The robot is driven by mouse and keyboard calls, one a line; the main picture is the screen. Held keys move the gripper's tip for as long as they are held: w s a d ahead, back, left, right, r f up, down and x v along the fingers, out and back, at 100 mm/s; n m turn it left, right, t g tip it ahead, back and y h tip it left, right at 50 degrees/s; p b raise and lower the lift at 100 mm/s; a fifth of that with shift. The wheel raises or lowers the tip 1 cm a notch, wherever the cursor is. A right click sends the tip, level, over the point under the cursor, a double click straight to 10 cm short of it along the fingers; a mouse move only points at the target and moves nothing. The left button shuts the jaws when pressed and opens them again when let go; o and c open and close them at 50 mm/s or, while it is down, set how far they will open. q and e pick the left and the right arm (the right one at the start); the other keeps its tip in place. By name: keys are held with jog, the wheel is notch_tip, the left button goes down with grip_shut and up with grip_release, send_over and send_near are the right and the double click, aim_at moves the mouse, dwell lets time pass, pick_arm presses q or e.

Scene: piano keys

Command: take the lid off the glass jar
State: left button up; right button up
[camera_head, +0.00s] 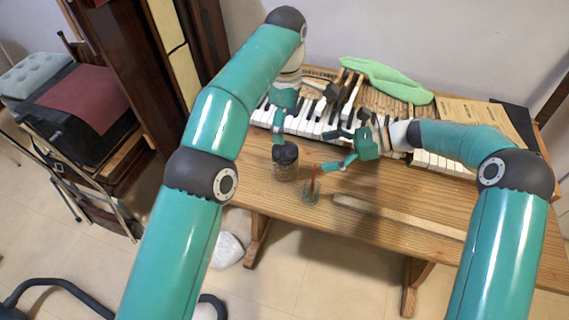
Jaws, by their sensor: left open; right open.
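The glass jar (285,172) stands upright on the wooden desk, with a dark lid (286,152) on top. My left gripper (304,116) is open, its fingers spread above and behind the jar. One of its fingertips appears close to the lid's far edge; I cannot tell whether it touches. My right gripper (326,151) is open to the right of the jar, its fingers pointing left toward it. Nothing shows between the fingers of either gripper.
A small glass vessel with a red stick (312,188) stands just right of the jar, near the desk's front edge. Piano keys (305,122) lie behind. A long pale strip (400,215) lies on the desk (500,220). A green cloth (388,80) lies at the back.

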aim_at(285, 160)
jog(key=x, duration=1.1)
jog(key=shift+a+f, duration=0.15)
jog(key=shift+a, duration=0.1)
